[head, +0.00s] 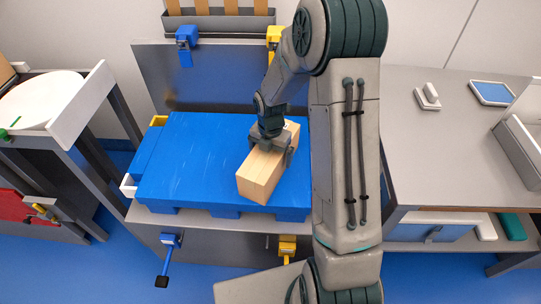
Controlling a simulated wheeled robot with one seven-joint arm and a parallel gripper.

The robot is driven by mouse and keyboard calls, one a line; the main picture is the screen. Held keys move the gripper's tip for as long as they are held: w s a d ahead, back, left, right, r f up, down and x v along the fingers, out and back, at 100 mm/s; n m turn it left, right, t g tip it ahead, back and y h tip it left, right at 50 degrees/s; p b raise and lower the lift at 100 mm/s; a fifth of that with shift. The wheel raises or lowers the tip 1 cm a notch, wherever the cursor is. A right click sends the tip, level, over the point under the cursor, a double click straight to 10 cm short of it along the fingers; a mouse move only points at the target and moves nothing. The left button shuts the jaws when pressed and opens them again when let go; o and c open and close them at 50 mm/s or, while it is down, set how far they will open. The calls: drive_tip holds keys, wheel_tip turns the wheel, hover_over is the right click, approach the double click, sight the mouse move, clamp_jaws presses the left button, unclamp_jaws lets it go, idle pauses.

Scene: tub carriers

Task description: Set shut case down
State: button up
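The case is a light wooden box (262,178), shut, lying slanted over the right part of a blue platform (190,170). My gripper (271,150) comes down on it from above, with its fingers straddling the box across its width near the middle. The fingers appear to touch both sides. I cannot tell whether the box rests on the blue surface or hangs just above it. The far end of the box is partly hidden by my gripper and arm.
A metal panel (215,85) with blue and yellow clamps stands behind the platform. A white round tub (40,98) sits on a stand at the left. A grey counter (430,150) with a tray (492,93) is at the right. The platform's left part is clear.

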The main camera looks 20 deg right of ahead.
wheel_tip(320, 180, up, 10)
drive_tip(key=shift+r+p, duration=0.1)
drive_tip(key=shift+p, duration=0.95)
drive_tip(key=shift+r, duration=0.5)
drive_tip(key=s+r+m+t, duration=0.1)
drive_tip(key=s+r+m, duration=0.4)
drive_tip(key=s+m, duration=0.5)
drive_tip(key=s+r+m, duration=0.5)
drive_tip(key=s+m, duration=0.5)
drive_tip(key=m, duration=0.8)
drive_tip(key=shift+s+d+r+t, duration=0.15)
drive_tip(key=shift+s+r+t, duration=0.15)
drive_tip(key=shift+r+t, duration=0.1)
wheel_tip(320, 180, up, 16)
drive_tip(key=t+p, duration=0.1)
drive_tip(key=p, duration=1.3)
drive_tip(key=shift+a, duration=0.25)
